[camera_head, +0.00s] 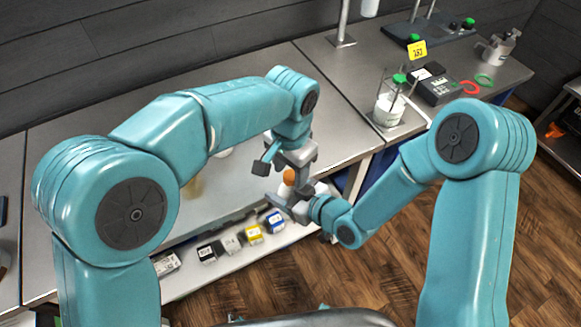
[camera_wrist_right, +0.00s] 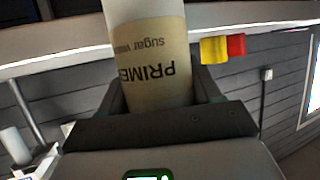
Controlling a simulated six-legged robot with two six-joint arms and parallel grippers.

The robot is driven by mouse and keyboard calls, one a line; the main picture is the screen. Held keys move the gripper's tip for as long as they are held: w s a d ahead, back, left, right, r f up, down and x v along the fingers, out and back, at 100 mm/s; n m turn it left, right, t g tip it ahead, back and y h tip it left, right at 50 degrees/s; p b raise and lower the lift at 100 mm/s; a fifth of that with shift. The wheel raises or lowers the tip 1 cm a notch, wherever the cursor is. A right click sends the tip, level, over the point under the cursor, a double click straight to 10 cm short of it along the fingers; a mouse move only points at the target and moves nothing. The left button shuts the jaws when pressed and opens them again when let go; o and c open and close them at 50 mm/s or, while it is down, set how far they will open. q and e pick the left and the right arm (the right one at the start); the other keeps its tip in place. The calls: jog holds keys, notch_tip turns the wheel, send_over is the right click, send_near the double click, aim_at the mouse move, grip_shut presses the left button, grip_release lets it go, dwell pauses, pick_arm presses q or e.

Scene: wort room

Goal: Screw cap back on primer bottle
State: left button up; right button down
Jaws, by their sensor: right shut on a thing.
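The primer bottle (camera_wrist_right: 150,50), with a tan label reading PRIMER upside down, fills the middle of the right wrist view. My right gripper (camera_wrist_right: 160,100) is shut on it. In the head view the right gripper (camera_head: 292,205) is around the pale bottle (camera_head: 287,191), which is mostly hidden. An orange cap (camera_head: 289,176) shows at the bottle's top; whether it is seated or threaded cannot be seen. My left gripper (camera_head: 276,168) is close above the cap, its visible dark finger apart from it to the left. It looks open; its other finger is unclear.
Small labelled boxes (camera_head: 254,234) line the lower shelf. A green-capped glass bottle (camera_head: 389,109), a dark device (camera_head: 437,89) and red and green rings (camera_head: 484,80) stand on the right bench. The steel bench (camera_head: 77,160) has free room behind my left arm.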

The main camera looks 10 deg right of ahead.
pick_arm(q)
jog(key=shift+r, duration=2.25)
jog(key=shift+r+n, duration=0.3)
jog(key=shift+r, duration=1.65)
jog(key=shift+c, duration=0.4)
jog(key=shift+f, duration=0.1)
jog(key=shift+f, duration=3.95)
jog(key=shift+c, duration=0.3)
